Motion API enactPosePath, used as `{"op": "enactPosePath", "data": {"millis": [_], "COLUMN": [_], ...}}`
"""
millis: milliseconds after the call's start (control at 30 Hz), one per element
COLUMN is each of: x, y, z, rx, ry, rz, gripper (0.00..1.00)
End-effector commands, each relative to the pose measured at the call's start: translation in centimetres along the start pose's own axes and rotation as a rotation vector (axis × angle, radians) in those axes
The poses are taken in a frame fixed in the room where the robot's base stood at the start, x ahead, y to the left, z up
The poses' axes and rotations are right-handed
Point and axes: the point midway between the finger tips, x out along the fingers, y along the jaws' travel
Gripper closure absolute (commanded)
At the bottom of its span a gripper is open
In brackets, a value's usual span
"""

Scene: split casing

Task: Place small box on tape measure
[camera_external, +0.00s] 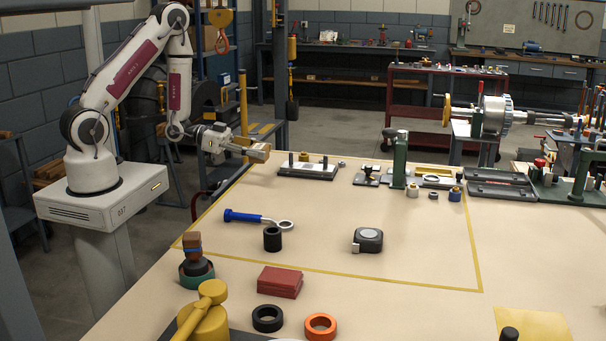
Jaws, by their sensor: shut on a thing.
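The tape measure (367,241), black and grey, lies on the table right of centre, and its top looks bare. My gripper (249,146) is at the upper left, above the table's far left part. It is shut on a small tan box (260,152), which sticks out at its tip, clear of the tape measure and well to its left and behind it. The fingers are small in this view, and their contact with the box is hard to make out.
A red block (279,282) and black and orange rings (320,326) are nearer. A green stand (399,160) is behind. Table around the tape measure is clear.

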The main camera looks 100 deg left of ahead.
Motion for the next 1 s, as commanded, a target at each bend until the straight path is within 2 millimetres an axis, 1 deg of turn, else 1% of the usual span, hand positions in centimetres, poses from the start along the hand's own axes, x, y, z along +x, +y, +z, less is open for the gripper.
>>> {"op": "enactPosePath", "data": {"millis": [33, 200, 567, 1000], "x": [0.7, 2.9, 7.8, 14.4], "y": [1.1, 4.1, 9.3, 15.7], "z": [-0.2, -0.7, -1.7, -3.1], "rx": [0.006, 0.023, 0.046, 0.063], "ry": [0.002, 0.003, 0.003, 0.003], "rz": [0.026, 0.101, 0.215, 0.302], "gripper": [0.86, 0.86, 0.86, 0.86]}}
